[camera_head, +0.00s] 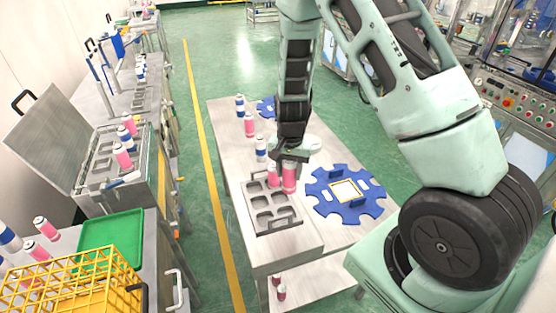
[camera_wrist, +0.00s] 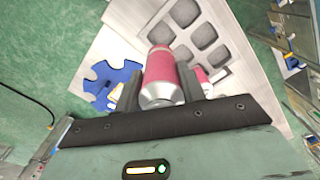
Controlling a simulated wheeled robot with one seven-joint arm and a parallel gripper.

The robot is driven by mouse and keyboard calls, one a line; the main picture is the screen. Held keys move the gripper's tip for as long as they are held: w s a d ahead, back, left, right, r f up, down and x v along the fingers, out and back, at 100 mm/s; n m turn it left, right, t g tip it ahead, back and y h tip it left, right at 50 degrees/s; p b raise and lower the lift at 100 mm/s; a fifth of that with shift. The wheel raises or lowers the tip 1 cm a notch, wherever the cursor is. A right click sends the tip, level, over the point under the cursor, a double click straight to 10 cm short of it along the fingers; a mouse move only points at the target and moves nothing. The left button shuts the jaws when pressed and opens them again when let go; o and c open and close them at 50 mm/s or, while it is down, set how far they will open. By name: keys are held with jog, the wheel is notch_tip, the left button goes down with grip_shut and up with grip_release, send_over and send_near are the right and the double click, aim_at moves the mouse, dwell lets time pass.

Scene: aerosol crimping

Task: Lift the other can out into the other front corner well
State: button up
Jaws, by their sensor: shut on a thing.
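My gripper (camera_head: 290,162) is shut on a pink can (camera_head: 289,180) with a silver end. It holds the can near the back right of the grey tray. In the wrist view the held pink can (camera_wrist: 159,82) sits between the two fingers. The grey tray (camera_head: 281,231) has several square wells, and its front wells look empty. Another pink can (camera_head: 271,178) stands just left of the held one, partly hidden. A pink can end (camera_wrist: 183,12) also shows by the tray wells in the wrist view. I cannot tell how far the held can is above the tray.
A blue notched star-wheel plate (camera_head: 318,192) lies right of the tray. Blue and pink cans (camera_head: 250,124) stand farther back on the table. Small pink cans (camera_head: 281,292) sit on the lower shelf. A lidded metal box, green tray (camera_head: 110,240) and yellow rack (camera_head: 70,285) are left.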

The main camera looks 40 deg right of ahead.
jog(key=shift+w+f, duration=0.15)
jog(key=shift+w, duration=0.1)
notch_tip(320, 180, down, 13)
jog(key=b, duration=1)
jog(key=shift+s+f+b, duration=0.1)
jog(key=shift+f+b, duration=0.25)
jog(key=shift+b, duration=0.05)
dwell(0.7)
jog(key=o, duration=1.1)
jog(key=shift+c, duration=0.2)
jog(key=shift+r, duration=0.1)
notch_tip(320, 180, up, 17)
jog(key=shift+r+b, duration=0.1)
jog(key=shift+b, duration=0.85)
